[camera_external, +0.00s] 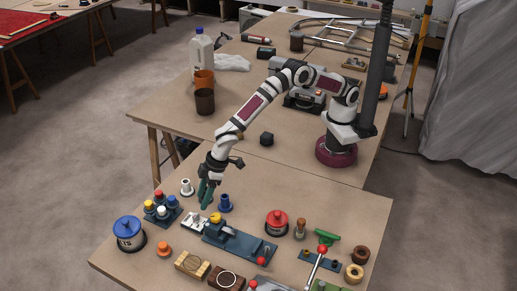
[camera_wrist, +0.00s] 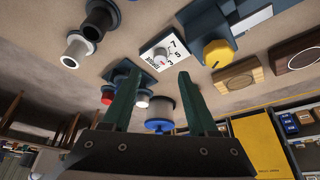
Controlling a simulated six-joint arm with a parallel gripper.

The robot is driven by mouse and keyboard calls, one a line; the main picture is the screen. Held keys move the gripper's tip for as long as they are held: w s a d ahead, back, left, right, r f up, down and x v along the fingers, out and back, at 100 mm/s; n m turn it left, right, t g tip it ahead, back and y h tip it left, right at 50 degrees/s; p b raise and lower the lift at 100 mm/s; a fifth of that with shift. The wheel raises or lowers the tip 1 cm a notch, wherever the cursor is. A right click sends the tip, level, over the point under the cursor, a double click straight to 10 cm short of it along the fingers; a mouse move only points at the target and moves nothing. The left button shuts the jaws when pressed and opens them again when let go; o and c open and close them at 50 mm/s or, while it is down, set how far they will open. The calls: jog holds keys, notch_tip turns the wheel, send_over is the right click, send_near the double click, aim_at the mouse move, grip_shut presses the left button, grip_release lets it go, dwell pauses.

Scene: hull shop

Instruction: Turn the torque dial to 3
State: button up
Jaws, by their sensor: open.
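The torque dial is a small pale knob on a white plate (camera_wrist: 151,47) with printed numbers and the word TORQUE, seen in the wrist view. In the outside view the white plate (camera_external: 194,222) lies on the near table, left of a yellow knob on a blue base. Which number the dial points to is too small to tell. My gripper (camera_external: 206,196) has dark green fingers and hangs above the table, just behind the plate. In the wrist view my gripper (camera_wrist: 158,73) is open and empty, and the dial shows beyond the gap between its fingertips.
The yellow knob (camera_wrist: 217,53) is close beside the plate. A blue-lidded pot (camera_external: 129,233) is at the left edge.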

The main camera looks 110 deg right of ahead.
aim_at(196, 215)
jog(key=x, duration=0.7)
grip_shut()
